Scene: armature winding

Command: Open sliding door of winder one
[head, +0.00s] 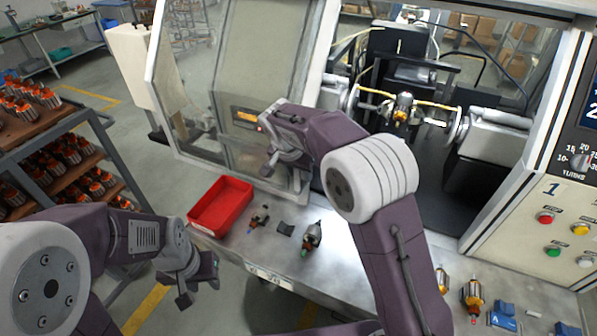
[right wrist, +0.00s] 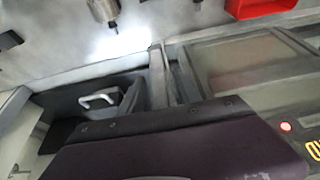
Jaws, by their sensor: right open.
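The sliding door (head: 190,90) of winder one is a framed see-through panel at the left of the machine. To its right the winding bay (head: 465,180) is exposed, with an armature (head: 403,108) held inside. My right gripper (head: 285,158) is open, in front of the door's lower right part; I cannot tell whether it touches. In the right wrist view the door pane (right wrist: 235,62) lies right of an upright edge, and a pale handle (right wrist: 98,99) on a dark part lies to its left. My left gripper (head: 200,284) is open and empty, before the bench.
A red bin (head: 220,205) and several small armature parts (head: 312,236) lie on the metal bench below the door. A rack of armatures (head: 60,165) stands at the left. The control panel marked 1 (head: 545,215) is at the right, with blue parts (head: 503,317) below it.

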